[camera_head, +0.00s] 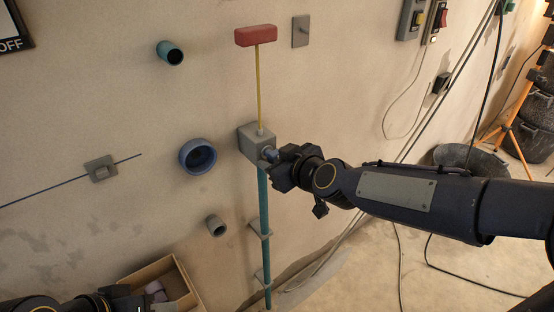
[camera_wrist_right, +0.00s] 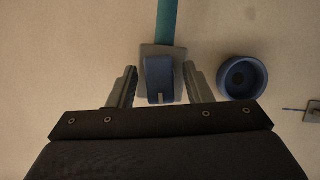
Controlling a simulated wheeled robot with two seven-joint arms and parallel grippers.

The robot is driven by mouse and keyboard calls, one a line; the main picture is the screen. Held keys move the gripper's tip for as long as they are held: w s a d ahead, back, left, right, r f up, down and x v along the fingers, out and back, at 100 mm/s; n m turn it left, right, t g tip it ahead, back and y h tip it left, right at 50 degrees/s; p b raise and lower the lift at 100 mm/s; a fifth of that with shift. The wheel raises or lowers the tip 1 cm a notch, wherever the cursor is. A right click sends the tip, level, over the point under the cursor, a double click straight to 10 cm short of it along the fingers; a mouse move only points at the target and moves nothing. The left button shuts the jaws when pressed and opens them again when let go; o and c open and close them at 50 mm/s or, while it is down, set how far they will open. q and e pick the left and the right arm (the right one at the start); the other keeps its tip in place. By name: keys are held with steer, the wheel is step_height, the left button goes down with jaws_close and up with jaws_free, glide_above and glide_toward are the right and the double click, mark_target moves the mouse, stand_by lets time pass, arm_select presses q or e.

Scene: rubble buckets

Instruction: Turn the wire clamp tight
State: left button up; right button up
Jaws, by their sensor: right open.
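A grey box (camera_head: 254,143) on the wall carries a blue knob (camera_head: 270,153) on its front; this looks like the wire clamp. A thin yellow rod or wire (camera_head: 258,85) runs up from it to a red block (camera_head: 256,36), and a teal pipe (camera_head: 263,215) runs down. My right gripper (camera_head: 278,158) is at the knob. In the right wrist view the blue knob (camera_wrist_right: 158,80) stands between the two open fingers (camera_wrist_right: 160,88), with the grey box (camera_wrist_right: 176,52) behind it. Contact cannot be told. My left gripper (camera_head: 130,300) shows partly at the bottom left; its fingers are unclear.
A blue round socket (camera_head: 185,163) sits left of the box. A grey plate (camera_head: 100,169) holds a blue wire. Pipe stubs (camera_head: 215,225) (camera_head: 163,54) stick out of the wall. A cardboard box (camera_head: 178,276) is low at left. Switches (camera_head: 440,18), cables and black buckets (camera_head: 470,160) are at right.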

steer(key=c, duration=0.9)
steer(key=shift+f+b, duration=0.1)
steer(key=shift+b, duration=0.45)
steer(key=m+y+b, duration=0.1)
steer(key=b, duration=0.2)
steer(key=m+g+y+b, duration=0.1)
steer(key=m+b, duration=0.1)
steer(key=b, duration=0.1)
steer(key=m+b, duration=0.1)
steer(key=b, duration=0.2)
steer(key=shift+w+d+f+m+g+y+b, duration=0.1)
steer(key=shift+d+f+m+g+y+b, duration=0.05)
steer(key=shift+f+m+g+y+b, duration=0.2)
steer(key=m+y+b, duration=0.2)
steer(key=m+b, duration=0.1)
steer(key=b, duration=0.1)
steer(key=m+g+y+b, duration=0.1)
steer(key=m+b, duration=0.2)
steer(key=b, duration=0.2)
steer(key=shift+y, duration=0.35)
steer(key=m+y+b, duration=0.1)
steer(key=m+b, duration=0.1)
steer(key=shift+r+m+b, duration=0.1)
steer(key=shift+m+b, duration=0.15)
steer(key=shift+b, duration=0.05)
steer(key=shift+r+m+t+y+b, duration=0.1)
steer(key=shift+m+t+y+b, duration=0.25)
steer(key=shift+m+b, duration=0.45)
